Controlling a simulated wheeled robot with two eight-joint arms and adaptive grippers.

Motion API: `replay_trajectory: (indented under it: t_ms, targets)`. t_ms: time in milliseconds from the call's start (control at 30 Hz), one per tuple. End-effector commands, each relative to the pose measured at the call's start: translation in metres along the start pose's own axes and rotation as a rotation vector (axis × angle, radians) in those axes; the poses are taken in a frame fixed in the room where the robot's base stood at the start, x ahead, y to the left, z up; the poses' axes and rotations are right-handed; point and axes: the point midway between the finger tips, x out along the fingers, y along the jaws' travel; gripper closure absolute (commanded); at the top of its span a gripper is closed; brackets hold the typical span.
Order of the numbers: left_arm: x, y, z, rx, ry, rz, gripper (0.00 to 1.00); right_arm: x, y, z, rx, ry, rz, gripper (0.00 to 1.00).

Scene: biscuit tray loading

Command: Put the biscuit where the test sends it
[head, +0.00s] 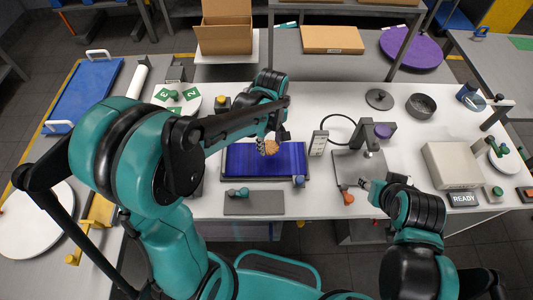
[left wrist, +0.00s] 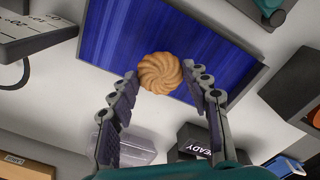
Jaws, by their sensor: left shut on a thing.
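The biscuit (head: 272,147) is round, golden and swirled. My left gripper (head: 270,141) is shut on it, above the dark-framed blue mat (head: 240,160). In the left wrist view the biscuit (left wrist: 160,73) sits between the two fingertips, with the blue mat (left wrist: 205,35) behind it. A test stand (head: 368,140) with a grey base plate stands right of the mat, and a beige box (head: 452,163) with a READY sign (head: 464,199) is farther right. My right gripper (head: 369,185) is by the front of the stand; its jaws are too small to read.
A round white plate with green number cards (head: 178,97) is behind my left arm. A grey strip (head: 254,203) lies in front of the mat. A dark round bowl (head: 421,105) and a flat lid (head: 379,98) stand at the back right. An orange-tipped item (head: 348,197) lies near the front edge.

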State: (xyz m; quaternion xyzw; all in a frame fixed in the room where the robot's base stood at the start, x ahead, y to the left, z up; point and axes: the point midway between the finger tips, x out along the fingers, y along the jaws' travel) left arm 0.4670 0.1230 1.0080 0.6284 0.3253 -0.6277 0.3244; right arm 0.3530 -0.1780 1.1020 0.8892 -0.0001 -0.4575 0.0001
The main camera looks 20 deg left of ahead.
Motion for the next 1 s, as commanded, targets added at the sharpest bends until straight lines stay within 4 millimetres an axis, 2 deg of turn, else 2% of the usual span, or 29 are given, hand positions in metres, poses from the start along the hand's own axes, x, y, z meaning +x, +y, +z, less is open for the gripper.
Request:
replay_trajectory:
  t_ms: [133,267,500,867,900,933,967,1000]
  targets:
    - [0.009,-0.013,-0.002,0.000,0.000,0.000,0.63,0.003,0.000,0.002,0.000,0.000,0.000,0.60]
    - [0.017,-0.015,-0.002,0.001,0.000,0.000,0.63,0.005,0.000,0.004,0.000,0.000,0.000,0.60]
    - [0.050,-0.014,-0.002,0.000,0.000,0.000,0.63,0.015,0.000,0.011,0.000,0.000,0.000,0.60]
    - [0.053,-0.014,-0.002,0.000,0.000,0.000,0.63,0.017,0.000,0.012,0.000,0.000,0.000,0.60]
    - [0.052,-0.014,-0.002,0.000,0.000,0.000,0.44,0.016,0.000,0.012,0.000,0.000,0.000,0.60]
    - [0.052,-0.014,-0.002,0.000,0.000,0.000,0.36,0.016,0.000,0.011,0.000,0.000,0.000,0.60]
    - [0.052,-0.014,-0.002,0.000,0.000,0.000,0.31,0.016,0.000,0.011,0.000,0.000,0.000,0.60]
    - [0.052,-0.014,-0.002,0.000,0.000,0.000,0.31,0.016,0.000,0.011,0.000,0.000,0.000,0.60]
